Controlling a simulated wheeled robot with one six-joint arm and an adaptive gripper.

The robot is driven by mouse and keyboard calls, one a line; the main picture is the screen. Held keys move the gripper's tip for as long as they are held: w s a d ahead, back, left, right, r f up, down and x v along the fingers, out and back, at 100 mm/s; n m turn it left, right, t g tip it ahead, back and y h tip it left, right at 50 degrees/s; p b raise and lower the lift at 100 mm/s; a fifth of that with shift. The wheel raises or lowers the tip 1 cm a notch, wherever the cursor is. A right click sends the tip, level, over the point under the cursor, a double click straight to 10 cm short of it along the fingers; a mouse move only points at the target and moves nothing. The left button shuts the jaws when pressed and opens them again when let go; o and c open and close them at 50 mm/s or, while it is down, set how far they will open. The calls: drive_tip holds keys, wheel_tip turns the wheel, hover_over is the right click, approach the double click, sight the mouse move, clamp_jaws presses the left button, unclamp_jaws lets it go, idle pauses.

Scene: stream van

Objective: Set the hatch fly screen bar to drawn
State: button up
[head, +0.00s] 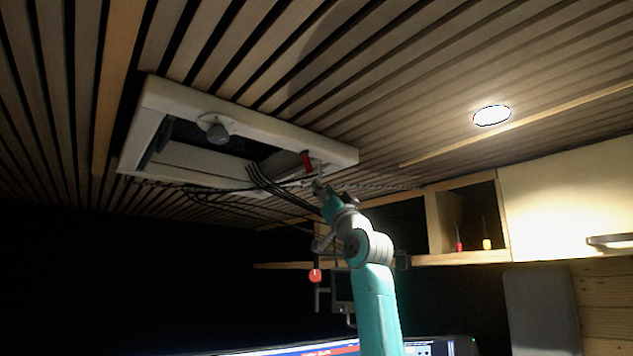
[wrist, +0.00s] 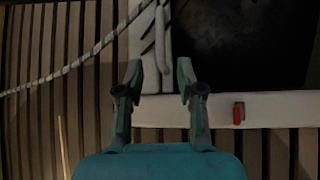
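The ceiling hatch has a pale rectangular frame (head: 250,122) with a dark opening, and the frame also shows in the wrist view (wrist: 275,108). A slim pale bar (wrist: 162,42) runs along one side of the opening in the wrist view; I take it for the fly screen bar, but cannot be sure. My gripper (head: 318,186) is up at the hatch's near right corner. In the wrist view its two fingers (wrist: 159,72) stand apart, with the bar's lower end seen between them. Contact cannot be told. A red tab (head: 307,162) sits on the frame beside my gripper, also in the wrist view (wrist: 238,114).
A round grey knob (head: 215,127) sits on the hatch frame. Dark cables (head: 270,188) and a twisted cord (wrist: 75,65) run by the hatch. A lit ceiling lamp (head: 492,116) and a wall cupboard (head: 565,205) are to the right.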

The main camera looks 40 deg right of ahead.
drive_tip(key=shift+x, duration=2.95)
clamp_jaws()
